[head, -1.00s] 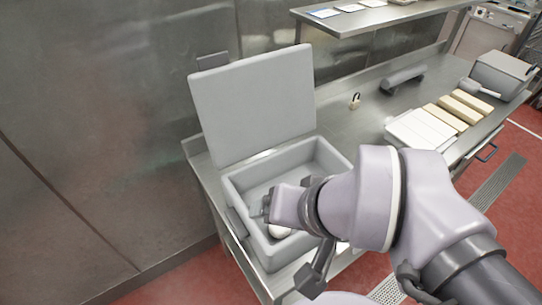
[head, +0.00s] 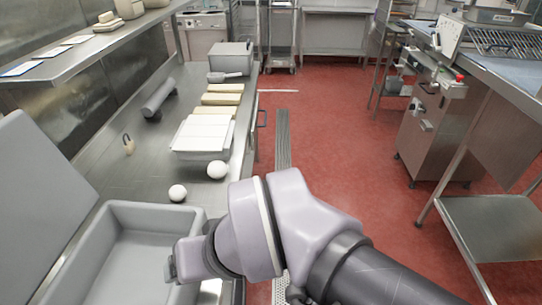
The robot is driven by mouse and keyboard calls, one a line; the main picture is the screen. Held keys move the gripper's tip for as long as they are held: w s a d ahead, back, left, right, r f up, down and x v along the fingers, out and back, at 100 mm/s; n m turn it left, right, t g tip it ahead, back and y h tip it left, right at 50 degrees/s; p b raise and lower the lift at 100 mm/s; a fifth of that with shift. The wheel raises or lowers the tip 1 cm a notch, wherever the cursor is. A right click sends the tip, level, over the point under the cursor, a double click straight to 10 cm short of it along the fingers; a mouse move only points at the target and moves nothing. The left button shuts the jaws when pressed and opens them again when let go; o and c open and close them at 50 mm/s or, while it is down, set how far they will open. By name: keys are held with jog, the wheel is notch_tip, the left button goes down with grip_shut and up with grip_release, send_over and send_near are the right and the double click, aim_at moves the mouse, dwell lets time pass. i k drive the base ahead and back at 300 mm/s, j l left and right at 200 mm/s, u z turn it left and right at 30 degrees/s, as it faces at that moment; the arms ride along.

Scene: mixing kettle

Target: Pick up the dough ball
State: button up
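Two white dough balls show in the head view. One ball (head: 178,193) lies on the steel counter just behind the grey bin, and another ball (head: 217,169) lies farther back near the counter's right edge. My gripper (head: 171,268) is over the right part of the open grey bin (head: 160,216), nearer the camera than both balls. Its fingers are mostly hidden by my wrist, so I cannot tell whether they are open or hold anything. The visible part of the bin floor looks empty; the part under my arm is hidden.
The bin's raised lid (head: 38,200) stands at the left. Behind the balls are a white tray (head: 203,136), pale blocks (head: 221,99), a grey box (head: 231,57) and a rolling pin (head: 158,98). A shelf (head: 75,45) overhangs the counter. Red floor lies open to the right.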

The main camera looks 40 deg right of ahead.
aim_at(217, 169)
jog(key=z, duration=0.6)
jog(key=i+l+u, duration=0.5)
jog(key=i+l, duration=0.15)
jog(key=l, duration=0.2)
jog(key=i+l+u, duration=0.2)
jog(key=l, duration=0.15)
jog(key=i+l+u, duration=0.15)
jog(key=l, duration=0.2)
jog(key=i+l+u, duration=0.2)
jog(key=l, duration=0.2)
jog(key=k+j, duration=0.05)
jog(key=k, duration=0.05)
